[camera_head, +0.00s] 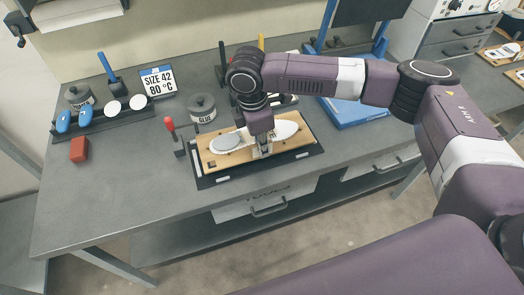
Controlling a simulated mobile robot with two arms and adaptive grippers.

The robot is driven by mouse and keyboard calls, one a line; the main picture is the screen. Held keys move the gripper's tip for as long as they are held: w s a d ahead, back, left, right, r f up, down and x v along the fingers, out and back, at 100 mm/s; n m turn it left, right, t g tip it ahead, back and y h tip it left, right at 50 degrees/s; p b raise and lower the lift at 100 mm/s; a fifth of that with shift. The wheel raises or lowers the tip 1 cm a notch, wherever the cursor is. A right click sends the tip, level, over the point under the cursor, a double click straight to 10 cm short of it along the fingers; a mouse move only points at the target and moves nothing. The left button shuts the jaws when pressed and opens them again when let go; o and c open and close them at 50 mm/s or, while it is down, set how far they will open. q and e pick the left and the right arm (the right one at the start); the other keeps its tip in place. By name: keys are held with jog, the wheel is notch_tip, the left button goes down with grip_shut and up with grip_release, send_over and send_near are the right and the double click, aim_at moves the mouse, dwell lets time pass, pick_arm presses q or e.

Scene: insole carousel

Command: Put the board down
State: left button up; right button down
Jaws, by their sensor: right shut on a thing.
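The tan board (234,159) carries a white insole shape (285,130) with a grey oval pad (226,142) at its left end. The board lies over a black tray (218,179) near the front edge of the bench; I cannot tell whether it touches the tray. My right gripper (264,151) points down and is shut on the board at its front edge, right of its middle. The gripper and wrist hide part of the board and insole.
A red-handled clamp (171,127) stands just left of the tray, with a glue pot (202,107) behind it. A sign (157,81), a black rack (100,122) and a red block (78,149) are farther left. A blue tray (352,113) lies to the right. The front left bench is clear.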

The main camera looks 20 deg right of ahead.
notch_tip(320, 180, down, 2)
jog(key=shift+f+p, duration=0.25)
jog(key=shift+p, duration=0.1)
jog(key=shift+a+f, duration=0.1)
jog(key=shift+f, duration=0.1)
jog(key=shift+s+f, duration=0.1)
jog(key=c, duration=2)
grip_release()
jog(key=r, duration=0.4)
jog(key=a+r+b, duration=0.1)
jog(key=r, duration=0.7)
jog(key=shift+s+a+r+b, duration=0.1)
jog(key=shift+a+b, duration=0.15)
jog(key=shift+b, duration=0.1)
